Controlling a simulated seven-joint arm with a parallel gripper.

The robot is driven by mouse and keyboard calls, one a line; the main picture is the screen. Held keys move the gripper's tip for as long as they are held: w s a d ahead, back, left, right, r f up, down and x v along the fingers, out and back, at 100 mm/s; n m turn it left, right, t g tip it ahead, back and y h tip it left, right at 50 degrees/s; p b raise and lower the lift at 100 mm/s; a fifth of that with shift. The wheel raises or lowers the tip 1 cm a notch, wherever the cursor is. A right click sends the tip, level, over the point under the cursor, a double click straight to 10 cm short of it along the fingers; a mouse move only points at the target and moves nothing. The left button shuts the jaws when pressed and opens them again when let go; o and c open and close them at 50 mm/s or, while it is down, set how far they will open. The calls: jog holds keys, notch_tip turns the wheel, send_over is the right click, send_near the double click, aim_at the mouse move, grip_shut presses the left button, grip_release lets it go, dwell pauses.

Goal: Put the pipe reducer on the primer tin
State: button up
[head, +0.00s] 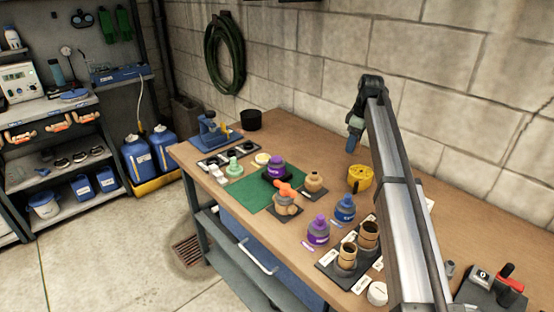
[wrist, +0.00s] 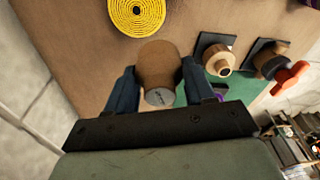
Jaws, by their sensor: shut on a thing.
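My gripper (wrist: 158,80) is shut on a brown, rounded piece, which looks like the pipe reducer (wrist: 158,62); its grey, marked end faces the wrist camera. In the head view my gripper (head: 350,147) hangs above the back of the bench, near the wall, and the held piece is hard to make out there. Two purple-capped tins look like primer tins: one (head: 275,166) stands by the green mat's back edge, the other (head: 318,231) nearer the front. My gripper is apart from both. Which one is the primer tin I cannot tell.
A yellow coil (head: 360,178) lies below my gripper. A blue tin (head: 345,208), a tan fitting (head: 314,182), an orange-handled valve (head: 286,194) and brass cups (head: 347,256) on a black tray stand close together. The green mat (head: 247,194) has bare room at its left.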

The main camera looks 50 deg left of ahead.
notch_tip(320, 180, up, 5)
jog(key=n, duration=0.2)
send_over(276, 157)
jog(key=s+d, duration=0.1)
jog(key=m, duration=0.7)
jog(key=shift+t, duration=0.3)
jog(key=shift+w+a+f, duration=0.1)
jog(key=shift+w+f, duration=0.05)
jog(key=shift+f, duration=1.4)
jog(key=shift+w+a+f, duration=0.1)
jog(key=shift+f, duration=1.45)
jog(key=shift+w+a+f, duration=0.1)
jog(key=shift+w+f, duration=0.05)
jog(key=shift+f, duration=1.4)
jog(key=shift+f, duration=0.65)
jog(key=o, duration=1.1)
jog(key=shift+r, duration=0.1)
jog(key=r, duration=0.4)
jog(key=d+r, duration=0.1)
jog(key=r, duration=0.8)
jog(key=shift+s+d, duration=0.1)
jog(key=shift+d, duration=0.2)
